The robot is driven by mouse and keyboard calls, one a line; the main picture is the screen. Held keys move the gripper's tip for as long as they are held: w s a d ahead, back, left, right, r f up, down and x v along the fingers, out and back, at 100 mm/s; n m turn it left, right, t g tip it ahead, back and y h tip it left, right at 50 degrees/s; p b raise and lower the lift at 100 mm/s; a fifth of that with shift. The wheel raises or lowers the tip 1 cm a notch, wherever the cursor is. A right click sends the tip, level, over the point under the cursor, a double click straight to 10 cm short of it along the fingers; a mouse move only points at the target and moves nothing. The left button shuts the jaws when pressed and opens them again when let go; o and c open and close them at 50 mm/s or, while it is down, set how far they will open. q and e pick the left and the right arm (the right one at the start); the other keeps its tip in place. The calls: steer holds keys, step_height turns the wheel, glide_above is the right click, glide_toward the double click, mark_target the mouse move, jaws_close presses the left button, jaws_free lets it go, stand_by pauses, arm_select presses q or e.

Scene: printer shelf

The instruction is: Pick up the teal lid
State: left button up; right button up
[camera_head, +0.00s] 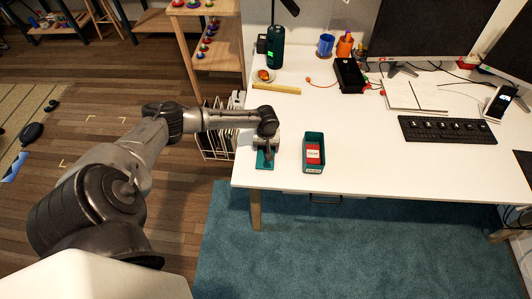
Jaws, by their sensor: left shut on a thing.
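The teal lid (261,161) is a flat teal piece at the left part of the white desk, near its front left edge. My left gripper (265,150) is over it and shut on it; the wrist hides part of the lid and the fingertips. I cannot tell whether the lid touches the desk. A teal open box (314,139) stands just right of it, apart from the lid, with a red and white item (313,154) inside. My right gripper does not show.
The white desk (365,165) is clear in front and right of the box. A keyboard (446,130) lies right. A wooden shelf (215,50) stands left.

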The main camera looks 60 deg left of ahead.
arm_select(q)
step_height(320, 180, up, 5)
steer(key=shift+w+f+p, duration=0.15)
steer(key=shift+p, duration=0.6)
steer(key=w+d+r+p, duration=0.1)
steer(key=w+d+r, duration=0.2)
steer(key=w, duration=0.2)
steer(key=w+d+r+p, duration=0.1)
steer(key=w+d+r, duration=0.2)
steer(key=w, duration=0.1)
steer(key=w+d+r+p, duration=0.1)
steer(key=w+d+r, duration=0.3)
steer(key=w, duration=0.1)
steer(key=shift+w, duration=0.35)
steer(key=shift+p, duration=0.4)
